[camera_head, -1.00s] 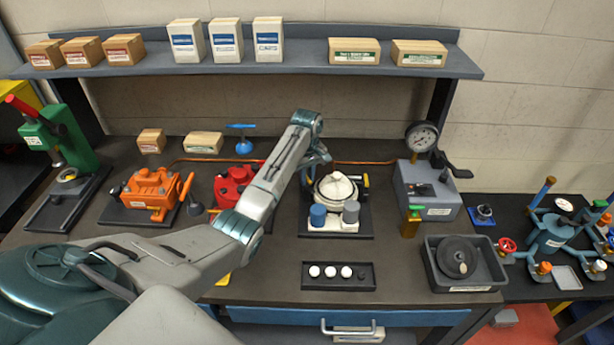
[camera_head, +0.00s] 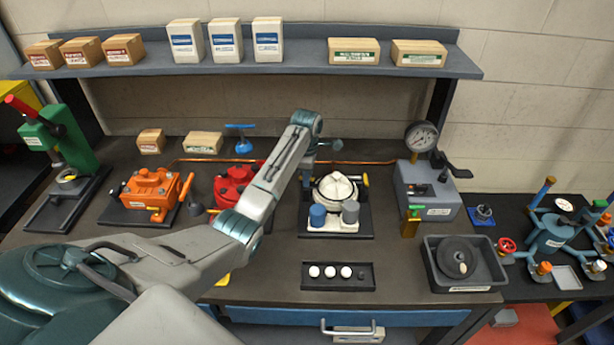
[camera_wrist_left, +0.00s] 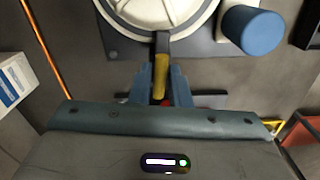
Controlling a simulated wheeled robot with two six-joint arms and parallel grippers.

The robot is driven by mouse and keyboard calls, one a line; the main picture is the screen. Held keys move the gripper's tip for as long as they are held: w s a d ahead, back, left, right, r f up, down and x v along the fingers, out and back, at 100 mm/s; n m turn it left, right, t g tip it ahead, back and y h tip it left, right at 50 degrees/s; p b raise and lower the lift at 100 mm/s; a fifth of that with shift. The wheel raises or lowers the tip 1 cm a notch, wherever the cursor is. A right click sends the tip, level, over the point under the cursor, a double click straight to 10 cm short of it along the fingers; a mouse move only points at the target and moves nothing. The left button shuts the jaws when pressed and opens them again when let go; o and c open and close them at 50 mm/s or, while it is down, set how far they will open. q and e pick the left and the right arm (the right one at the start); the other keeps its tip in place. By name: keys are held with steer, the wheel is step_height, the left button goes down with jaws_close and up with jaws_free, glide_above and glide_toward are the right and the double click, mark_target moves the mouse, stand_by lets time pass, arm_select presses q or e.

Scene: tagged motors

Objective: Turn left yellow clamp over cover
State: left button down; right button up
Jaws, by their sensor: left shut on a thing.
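The white round cover (camera_head: 337,187) sits on a motor unit on a dark base plate in the middle of the bench. The cover's edge also shows at the top of the left wrist view (camera_wrist_left: 150,14). The left yellow clamp (camera_wrist_left: 161,74) has a yellow handle on a dark stem, standing at the cover's edge. My left gripper (camera_wrist_left: 161,88) is shut on this handle, one blue-grey finger on each side. In the head view my left gripper (camera_head: 307,180) is at the cover's left side, and the left clamp is hidden there. The right yellow clamp (camera_head: 366,181) stands at the cover's right side.
A blue cylinder (camera_head: 318,215) and a grey one (camera_head: 350,212) stand in front of the cover. A black tray (camera_head: 338,276) with white discs lies nearer. A red motor (camera_head: 232,184) is left of my gripper. A gauge unit (camera_head: 427,188) stands right.

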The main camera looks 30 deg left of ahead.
arm_select(q)
steer(key=shift+n, duration=0.9)
steer(key=c, duration=1.4)
jaws_free()
steer(key=shift+o, duration=0.2)
